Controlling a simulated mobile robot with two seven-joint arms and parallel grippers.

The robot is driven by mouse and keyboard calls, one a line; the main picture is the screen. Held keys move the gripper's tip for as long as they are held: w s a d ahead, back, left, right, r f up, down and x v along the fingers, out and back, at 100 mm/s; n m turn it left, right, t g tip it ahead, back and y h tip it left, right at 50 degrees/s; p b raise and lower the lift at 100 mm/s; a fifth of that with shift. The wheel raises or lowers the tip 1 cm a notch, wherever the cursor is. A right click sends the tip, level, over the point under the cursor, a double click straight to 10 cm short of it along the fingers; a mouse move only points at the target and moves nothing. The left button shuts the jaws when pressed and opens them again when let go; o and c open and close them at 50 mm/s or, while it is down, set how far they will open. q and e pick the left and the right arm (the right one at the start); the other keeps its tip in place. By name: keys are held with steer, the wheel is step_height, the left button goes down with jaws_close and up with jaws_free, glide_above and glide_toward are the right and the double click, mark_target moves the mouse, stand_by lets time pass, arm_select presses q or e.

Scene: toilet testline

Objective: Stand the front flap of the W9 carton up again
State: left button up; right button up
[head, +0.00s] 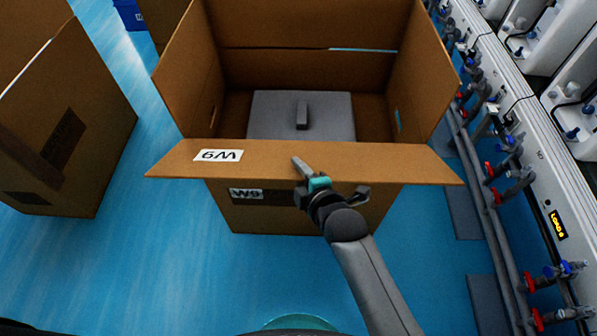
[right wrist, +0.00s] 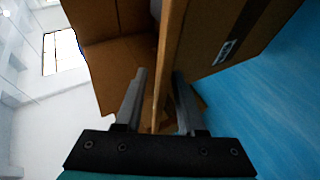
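The W9 carton (head: 300,212) stands open on the blue floor in the head view. Its front flap (head: 400,162) is folded outward toward me, with its W9 label upside down. The side and back flaps stand up. My right gripper (head: 328,178) is at the flap's near edge, close to its middle. In the right wrist view, its two fingers (right wrist: 158,95) are apart, with the flap edge (right wrist: 162,75) between them and narrow gaps on both sides. My left gripper is not in view.
A grey block with a handle (head: 275,112) lies inside the carton. Another open carton (head: 95,140) stands at the left. A rail with pipes and red and blue valves (head: 490,175) runs along the right. Blue floor is free in front and left.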

jaws_close()
stand_by(1.4)
